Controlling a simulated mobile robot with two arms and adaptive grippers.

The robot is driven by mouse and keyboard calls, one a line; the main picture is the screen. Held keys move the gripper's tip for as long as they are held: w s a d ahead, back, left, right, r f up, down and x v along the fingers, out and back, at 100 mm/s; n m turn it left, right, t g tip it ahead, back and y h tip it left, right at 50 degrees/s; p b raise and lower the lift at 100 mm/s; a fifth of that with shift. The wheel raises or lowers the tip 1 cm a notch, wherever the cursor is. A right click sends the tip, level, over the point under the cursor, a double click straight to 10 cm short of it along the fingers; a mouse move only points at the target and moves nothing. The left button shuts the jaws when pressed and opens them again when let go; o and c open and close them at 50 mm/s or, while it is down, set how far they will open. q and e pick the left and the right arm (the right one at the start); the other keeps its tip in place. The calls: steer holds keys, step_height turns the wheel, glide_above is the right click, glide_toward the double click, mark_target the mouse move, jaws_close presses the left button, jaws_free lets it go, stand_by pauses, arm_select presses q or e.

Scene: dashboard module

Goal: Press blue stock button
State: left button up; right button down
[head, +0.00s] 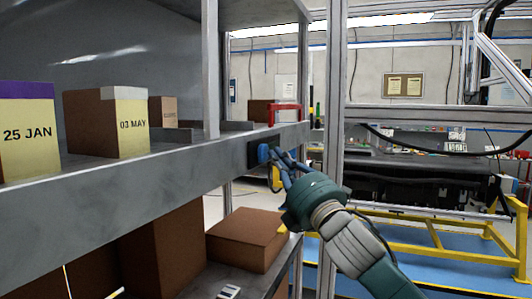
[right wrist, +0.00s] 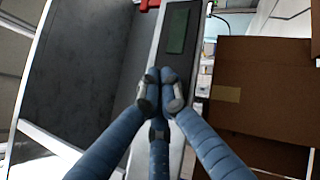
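The blue button (head: 263,153) sits on a small dark box on the front edge beam of the grey shelf (head: 215,160). My right gripper (head: 279,157) reaches in from the lower right, its fingertips very close to the button. I cannot tell whether they touch it. In the right wrist view its blue fingers (right wrist: 160,88) are drawn together at the tips with nothing seen between them. A dark panel with a green rectangle (right wrist: 178,31) shows just beyond the tips there. The blue button is not seen in that view. My left gripper is not in view.
Boxes marked 25 JAN (head: 28,132) and 03 MAY (head: 125,125) stand on the shelf. Brown cartons (head: 247,238) lie on the level below. A red frame (head: 286,112) is at the shelf's far end. A metal post (head: 334,90) rises just behind my right gripper.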

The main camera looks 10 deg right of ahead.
steer(key=shift+w+a, duration=0.25)
steer(key=shift+a, duration=0.15)
stand_by(0.8)
steer(key=shift+d, duration=0.1)
steer(key=shift+s+d+p, duration=0.3)
steer(key=shift+s+d, duration=0.2)
steer(key=shift+d, duration=0.15)
steer(key=s+d, duration=0.1)
steer(key=d, duration=0.1)
steer(key=s+d, duration=0.1)
steer(key=d, duration=0.1)
steer(key=shift+s, duration=0.4)
stand_by(0.7)
